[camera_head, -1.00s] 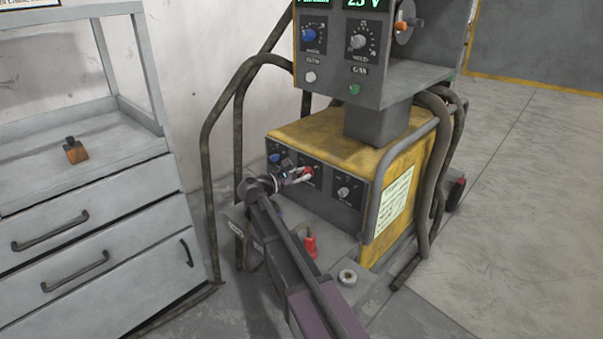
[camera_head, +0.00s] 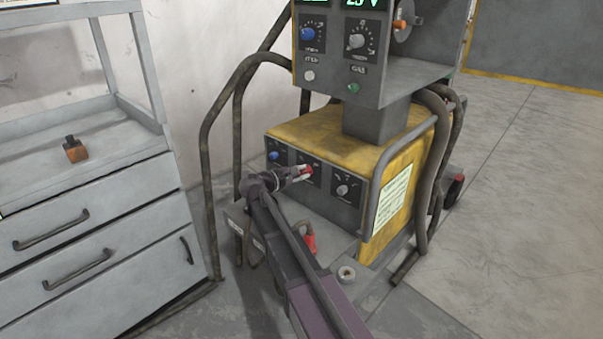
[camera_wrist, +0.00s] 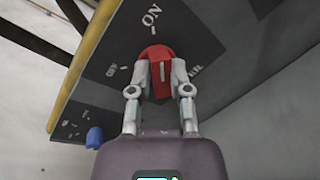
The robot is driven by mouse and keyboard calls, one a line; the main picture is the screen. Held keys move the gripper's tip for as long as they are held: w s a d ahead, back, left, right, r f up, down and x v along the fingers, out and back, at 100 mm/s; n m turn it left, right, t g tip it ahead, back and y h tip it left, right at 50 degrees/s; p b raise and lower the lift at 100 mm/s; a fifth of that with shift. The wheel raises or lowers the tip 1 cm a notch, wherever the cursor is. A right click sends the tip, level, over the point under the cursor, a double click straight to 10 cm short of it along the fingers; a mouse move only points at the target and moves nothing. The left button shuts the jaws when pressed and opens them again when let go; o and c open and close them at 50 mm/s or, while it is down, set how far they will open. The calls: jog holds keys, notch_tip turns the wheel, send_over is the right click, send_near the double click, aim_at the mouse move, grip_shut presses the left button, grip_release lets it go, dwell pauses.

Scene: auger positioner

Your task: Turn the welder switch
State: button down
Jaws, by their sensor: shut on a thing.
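The welder switch (camera_wrist: 158,52) is a red knob on the dark front panel, with a white line on its face. My gripper (camera_wrist: 162,72) is shut on it, one finger on each side, in the wrist view. The panel has an ON label above the knob and smaller lettering to its left and right. In the head view the red switch (camera_head: 308,171) sits between two other knobs on the yellow welder (camera_head: 400,160), and my gripper (camera_head: 302,173) reaches it from the left. The fingers partly hide the knob.
A blue knob (camera_head: 274,156) and a grey knob (camera_head: 342,190) flank the switch closely. A control box (camera_head: 330,80) stands above the welder. Dark hoses (camera_head: 208,150) loop at its left. A grey drawer cabinet (camera_head: 100,230) stands at the far left. Open floor lies right.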

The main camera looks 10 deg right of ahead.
jog(key=c, duration=0.6)
grip_release()
jog(key=shift+n, duration=0.4)
